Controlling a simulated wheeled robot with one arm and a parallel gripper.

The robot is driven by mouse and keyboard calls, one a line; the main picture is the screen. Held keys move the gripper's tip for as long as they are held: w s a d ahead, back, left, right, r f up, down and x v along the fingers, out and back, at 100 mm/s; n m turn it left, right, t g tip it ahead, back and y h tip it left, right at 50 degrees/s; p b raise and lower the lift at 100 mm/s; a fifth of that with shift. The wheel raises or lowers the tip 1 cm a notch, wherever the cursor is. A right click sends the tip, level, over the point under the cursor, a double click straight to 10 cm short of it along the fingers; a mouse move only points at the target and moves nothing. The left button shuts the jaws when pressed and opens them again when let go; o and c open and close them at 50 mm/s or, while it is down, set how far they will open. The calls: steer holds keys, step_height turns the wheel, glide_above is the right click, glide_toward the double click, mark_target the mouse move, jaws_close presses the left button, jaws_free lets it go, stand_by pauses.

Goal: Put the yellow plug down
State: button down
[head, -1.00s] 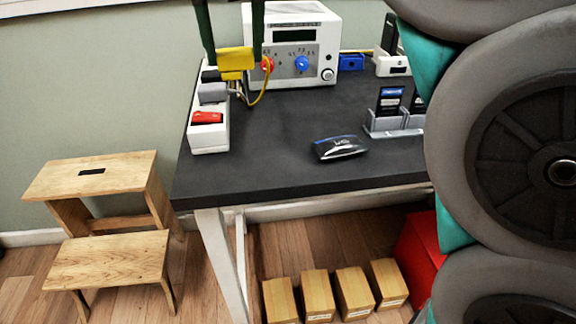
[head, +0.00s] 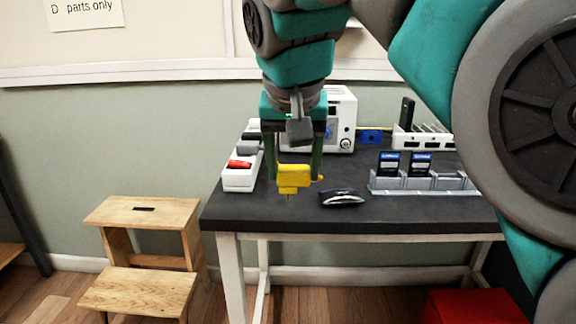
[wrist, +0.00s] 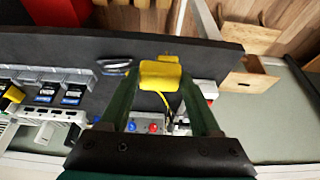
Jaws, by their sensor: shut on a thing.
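The yellow plug (head: 293,178) is held between the fingers of my gripper (head: 295,172), above the front part of the dark table (head: 340,213). Its metal pins point down. In the wrist view the plug (wrist: 160,76) sits between the two green fingertips of my gripper (wrist: 160,82), with a yellow cable trailing behind it. I cannot tell how high it is above the tabletop.
A wooden step stool (head: 142,213) stands left of the table.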

steer(key=shift+w+a+f+p, duration=0.2)
steer(key=shift+w+f, duration=0.55)
steer(key=shift+w, duration=0.7)
steer(key=shift+w+a+f+p, duration=0.2)
steer(key=shift+w+f, duration=0.5)
steer(key=shift+w, duration=0.7)
steer(key=shift+w+a+f+p, duration=0.1)
steer(key=shift+w+f+p, duration=0.15)
steer(key=shift+w+f, duration=0.85)
steer(key=shift+w+r, duration=0.35)
steer(key=shift+w, duration=0.05)
steer(key=shift+f+b, duration=0.35)
steer(key=shift+f, duration=0.15)
steer(key=shift+f, duration=0.15)
steer(key=shift+c, duration=0.5)
jaws_free()
